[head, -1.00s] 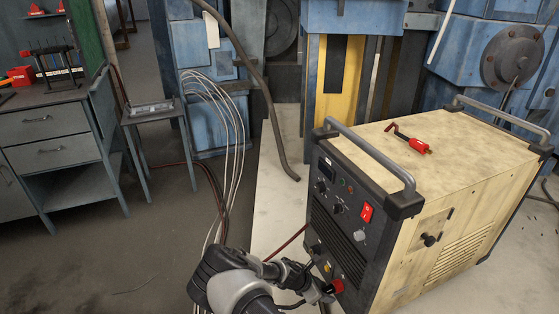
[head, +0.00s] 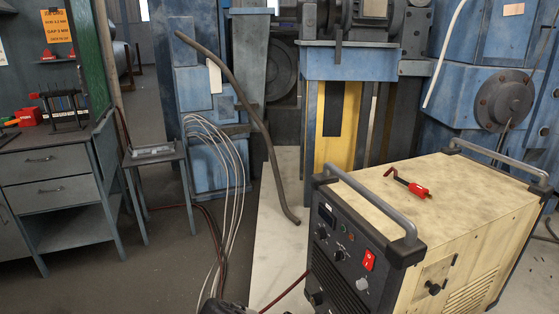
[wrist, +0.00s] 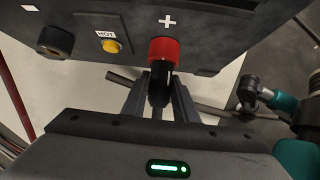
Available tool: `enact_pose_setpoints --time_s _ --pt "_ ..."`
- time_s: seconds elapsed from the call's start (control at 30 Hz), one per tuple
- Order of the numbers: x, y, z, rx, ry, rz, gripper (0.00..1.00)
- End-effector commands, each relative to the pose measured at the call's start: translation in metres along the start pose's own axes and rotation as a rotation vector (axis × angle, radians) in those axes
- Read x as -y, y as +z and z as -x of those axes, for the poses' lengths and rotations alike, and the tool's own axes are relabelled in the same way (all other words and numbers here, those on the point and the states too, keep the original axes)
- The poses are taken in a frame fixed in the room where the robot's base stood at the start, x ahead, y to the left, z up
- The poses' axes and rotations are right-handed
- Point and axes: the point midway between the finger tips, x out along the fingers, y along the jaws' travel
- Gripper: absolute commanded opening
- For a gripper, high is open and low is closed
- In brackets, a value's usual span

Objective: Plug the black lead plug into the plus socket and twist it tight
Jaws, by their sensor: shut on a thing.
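In the wrist view, the plus socket (wrist: 163,50) is a red collar on the dark front panel, below a white plus mark. The black lead plug (wrist: 158,92) is lined up with it, and its far end meets or enters the red collar. I cannot tell how deep it sits or how it is turned. My gripper (wrist: 159,84) is shut on the black plug, with one finger on each side of it. In the head view, the welding machine (head: 340,240) stands at the right; the sockets and my gripper are below the picture's edge.
A yellow button (wrist: 110,46) labelled HOT and a black socket (wrist: 55,41) sit left of the plus socket. A red plug-like piece (head: 418,191) lies on the machine's top. Pale cables (head: 238,170) hang at the left; a dark red cable (wrist: 14,95) runs nearby.

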Motion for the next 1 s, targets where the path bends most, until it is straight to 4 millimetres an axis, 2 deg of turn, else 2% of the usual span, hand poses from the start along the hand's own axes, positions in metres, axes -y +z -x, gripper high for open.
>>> enact_pose_setpoints --time_s 0.5,0.53,0.63,1.0 --pt "0.0014 -0.0006 -0.0013 0.003 0.427 -0.328 0.0" --pt "-0.0014 0.0014 0.0011 0.0 0.421 -0.333 0.31" --pt "-0.0012 0.0012 0.0008 -0.001 0.416 -0.331 0.48" --pt "0.0006 0.0001 0.0048 -0.002 0.413 -0.328 0.48"
